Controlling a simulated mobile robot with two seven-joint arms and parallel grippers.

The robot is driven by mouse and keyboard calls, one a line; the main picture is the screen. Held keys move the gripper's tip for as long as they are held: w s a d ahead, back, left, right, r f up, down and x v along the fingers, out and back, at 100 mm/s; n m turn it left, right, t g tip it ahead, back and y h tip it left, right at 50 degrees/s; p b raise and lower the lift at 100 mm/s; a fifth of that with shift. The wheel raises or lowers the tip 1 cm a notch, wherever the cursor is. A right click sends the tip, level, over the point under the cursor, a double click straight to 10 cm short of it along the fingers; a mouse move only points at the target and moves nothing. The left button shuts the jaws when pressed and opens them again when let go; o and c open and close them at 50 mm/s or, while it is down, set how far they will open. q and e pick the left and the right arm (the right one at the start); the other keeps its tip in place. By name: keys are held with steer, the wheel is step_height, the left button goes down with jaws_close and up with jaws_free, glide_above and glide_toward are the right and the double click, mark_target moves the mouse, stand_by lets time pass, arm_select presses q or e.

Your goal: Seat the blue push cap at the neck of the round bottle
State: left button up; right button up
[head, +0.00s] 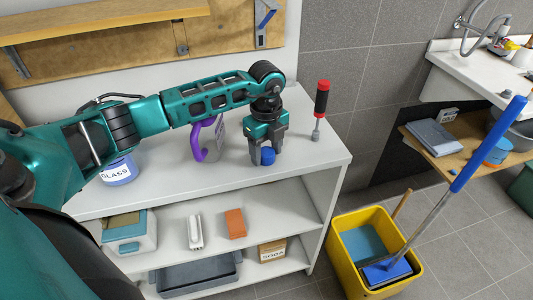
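My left arm reaches in from the left over the white shelf top. My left gripper (267,155) points down near the right part of that top. Its fingers are closed on a small blue push cap (267,157), which shows between the fingertips. I cannot tell whether the cap touches anything below it. I cannot make out a round bottle for certain; the gripper and arm hide part of the shelf top. My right gripper is not in view.
On the white shelf (310,165) stand a purple-handled container (197,150) left of the gripper, a labelled jar (117,173) at far left and a red-and-black screwdriver (320,105) at right. A yellow mop bucket (345,255) stands on the floor at right.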

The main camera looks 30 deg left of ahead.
arm_select(q)
steer(key=c, duration=0.8)
steer(key=shift+r, duration=0.15)
